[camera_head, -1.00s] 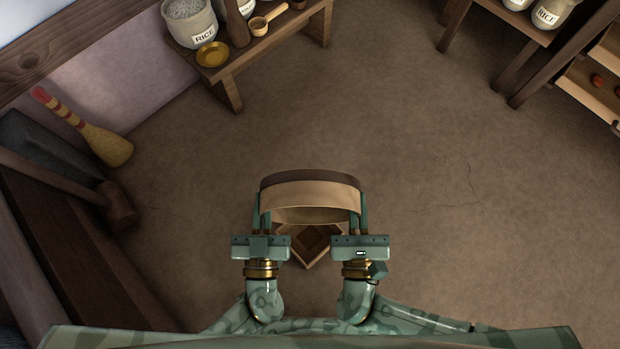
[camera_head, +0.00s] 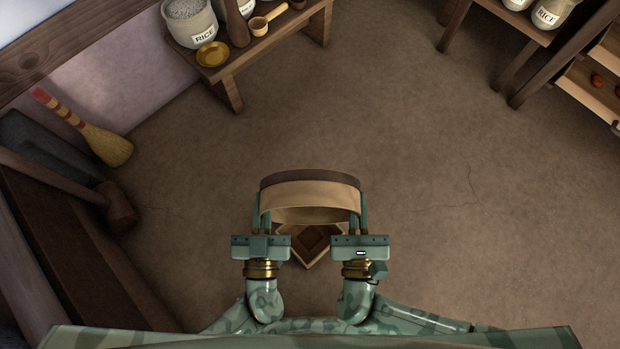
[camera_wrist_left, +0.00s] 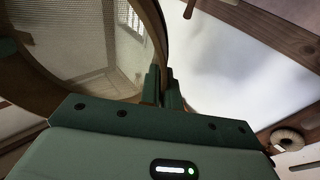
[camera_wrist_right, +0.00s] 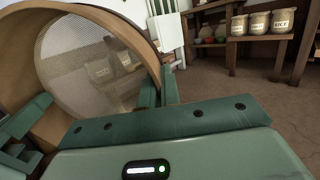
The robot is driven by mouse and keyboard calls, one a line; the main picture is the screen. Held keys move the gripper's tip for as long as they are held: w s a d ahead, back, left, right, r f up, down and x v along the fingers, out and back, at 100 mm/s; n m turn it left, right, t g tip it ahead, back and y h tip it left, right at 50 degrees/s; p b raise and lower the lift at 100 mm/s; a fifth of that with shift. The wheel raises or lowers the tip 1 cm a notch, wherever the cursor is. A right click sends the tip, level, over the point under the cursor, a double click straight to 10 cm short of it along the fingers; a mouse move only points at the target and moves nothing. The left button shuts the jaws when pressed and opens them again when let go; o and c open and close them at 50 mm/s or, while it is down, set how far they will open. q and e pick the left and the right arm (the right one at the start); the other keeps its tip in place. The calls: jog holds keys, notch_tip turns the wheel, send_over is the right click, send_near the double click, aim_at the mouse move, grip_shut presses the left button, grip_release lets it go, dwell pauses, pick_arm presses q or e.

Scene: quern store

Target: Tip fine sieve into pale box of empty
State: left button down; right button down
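The fine sieve (camera_head: 312,196), a round wooden hoop with a dark band, is held steeply tilted in front of me. Its pale mesh shows in the left wrist view (camera_wrist_left: 85,35) and the right wrist view (camera_wrist_right: 88,62). My left gripper (camera_head: 262,218) is shut on its left rim and my right gripper (camera_head: 362,216) on its right rim. A small wooden box (camera_head: 327,252) shows below the sieve, between the grippers, one corner towards me. The sieve hides its far part. I cannot tell what is inside the box. No grain shows on the visible mesh.
A low bench (camera_head: 262,47) with a rice jar (camera_head: 190,25), brass dish (camera_head: 212,54) and scoop (camera_head: 265,20) stands at the back left. A broom (camera_head: 95,135) and mallet (camera_head: 115,208) are at the left. Shelves (camera_head: 575,85) stand at the right. The middle floor is clear.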

pick_arm(q)
jog(key=shift+a, duration=0.15)
pick_arm(e)
jog(key=shift+w+d, duration=0.1)
jog(key=shift+d, duration=0.05)
pick_arm(q)
jog(key=shift+w+f+g, duration=0.25)
jog(key=shift+w+g, duration=0.5)
jog(key=shift+g, duration=0.25)
pick_arm(e)
jog(key=shift+w+f+g, duration=0.2)
jog(key=shift+w+g, duration=0.55)
jog(key=shift+g, duration=0.15)
